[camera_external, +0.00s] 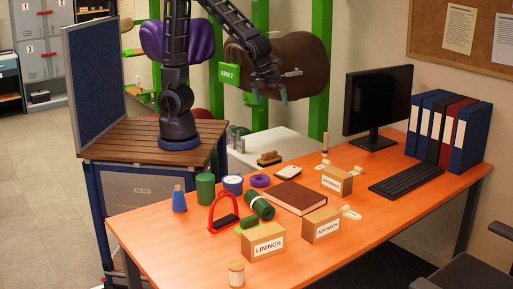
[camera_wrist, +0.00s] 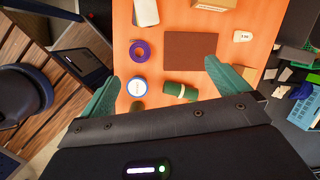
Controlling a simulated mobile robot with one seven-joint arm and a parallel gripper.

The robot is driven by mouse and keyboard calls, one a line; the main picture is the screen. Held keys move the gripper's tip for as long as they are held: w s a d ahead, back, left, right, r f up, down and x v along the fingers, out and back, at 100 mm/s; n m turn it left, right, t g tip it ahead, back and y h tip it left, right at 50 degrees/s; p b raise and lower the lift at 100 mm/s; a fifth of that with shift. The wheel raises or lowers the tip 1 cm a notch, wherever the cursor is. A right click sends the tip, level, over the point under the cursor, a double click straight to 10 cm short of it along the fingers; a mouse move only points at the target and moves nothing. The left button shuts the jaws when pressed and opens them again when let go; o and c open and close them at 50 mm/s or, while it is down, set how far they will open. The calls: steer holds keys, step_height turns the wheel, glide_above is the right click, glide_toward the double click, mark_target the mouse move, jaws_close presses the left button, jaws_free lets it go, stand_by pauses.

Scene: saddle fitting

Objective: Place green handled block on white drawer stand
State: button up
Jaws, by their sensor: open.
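A small green block (camera_external: 247,222) lies on the orange desk between the red stirrup and the LININGS box; its handle is too small to make out. A green roll with a pale band (camera_external: 260,206) lies just behind it, and also shows in the wrist view (camera_wrist: 180,90). The white drawer stand (camera_external: 300,147) is behind the desk's back edge, with a wooden brush (camera_external: 268,158) and dark bottles on it. My gripper (camera_external: 270,95) is open and empty, high above the stand. In the wrist view its green fingers (camera_wrist: 160,75) are spread over the desk.
Near the block stand a red stirrup (camera_external: 223,213), LININGS box (camera_external: 263,241), AIR BAGS box (camera_external: 321,224), green cylinder (camera_external: 205,189) and blue cone (camera_external: 179,198). A brown book (camera_external: 298,197) lies mid-desk. Monitor (camera_external: 377,101) and binders (camera_external: 444,130) are at right. Saddles hang behind my arm.

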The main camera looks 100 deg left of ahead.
steer(key=w+d+f+m, duration=0.2)
steer(key=d+f+m, duration=0.3)
steer(key=d, duration=0.3)
steer(key=m+g+h, duration=0.2)
steer(key=m, duration=1.5)
glide_above(250, 217)
step_height(250, 217, down, 19)
steer(key=shift+w+r, duration=0.1)
steer(key=shift+w, duration=0.05)
steer(key=shift+d+f, duration=0.1)
steer(key=shift+f, duration=0.3)
steer(key=shift+s+f, duration=0.2)
steer(key=shift+f, duration=4.9)
steer(key=c, duration=0.8)
step_height(250, 217, up, 20)
steer(key=shift+r, duration=0.1)
